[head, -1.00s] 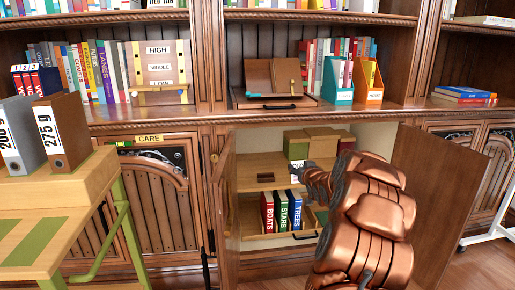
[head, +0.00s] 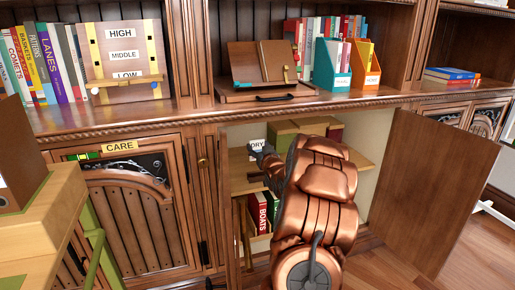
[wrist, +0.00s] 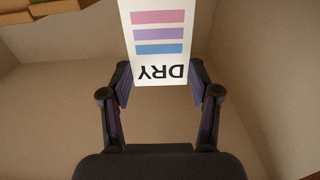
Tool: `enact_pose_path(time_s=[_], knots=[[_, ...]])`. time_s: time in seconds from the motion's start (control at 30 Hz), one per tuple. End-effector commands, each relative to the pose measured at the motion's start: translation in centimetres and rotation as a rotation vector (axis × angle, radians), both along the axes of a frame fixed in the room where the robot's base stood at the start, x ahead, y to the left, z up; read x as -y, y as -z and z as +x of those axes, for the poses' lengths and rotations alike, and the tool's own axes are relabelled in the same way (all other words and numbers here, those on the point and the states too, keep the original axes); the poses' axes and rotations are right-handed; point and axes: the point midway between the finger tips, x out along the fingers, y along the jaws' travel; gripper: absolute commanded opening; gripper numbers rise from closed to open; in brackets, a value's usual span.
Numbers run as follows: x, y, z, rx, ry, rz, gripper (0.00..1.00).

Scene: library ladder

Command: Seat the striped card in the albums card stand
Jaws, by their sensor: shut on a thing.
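My gripper (wrist: 160,76) is shut on the striped card (wrist: 158,38), a white card with pink, purple and blue bars and the word DRY, upside down in the wrist view. In the head view the card (head: 257,144) shows as a small white patch at the tip of my gripper (head: 266,160), inside the open cabinet above its shelf (head: 239,178). My arm covers much of the cabinet. I cannot make out the albums card stand for certain; no label reading albums is legible.
Boxes (head: 283,131) sit at the back of the cabinet shelf. Upright albums, one reading BOATS (head: 258,212), stand below it. The open right door (head: 437,190) flanks my arm. A wooden stand (head: 270,92) and file boxes (head: 332,66) are on the counter above.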

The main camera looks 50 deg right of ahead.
Motion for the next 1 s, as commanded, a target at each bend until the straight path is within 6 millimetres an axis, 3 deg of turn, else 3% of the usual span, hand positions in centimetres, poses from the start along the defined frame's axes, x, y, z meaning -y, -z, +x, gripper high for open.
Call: enact_pose_path(time_s=[0.27, 1.0], knots=[[0.1, 0.9, -0.1, -0.003, 0.002, 0.003, 0.48], [0.1, 5.9, -0.1, -0.002, 0.002, 0.002, 0.48]])
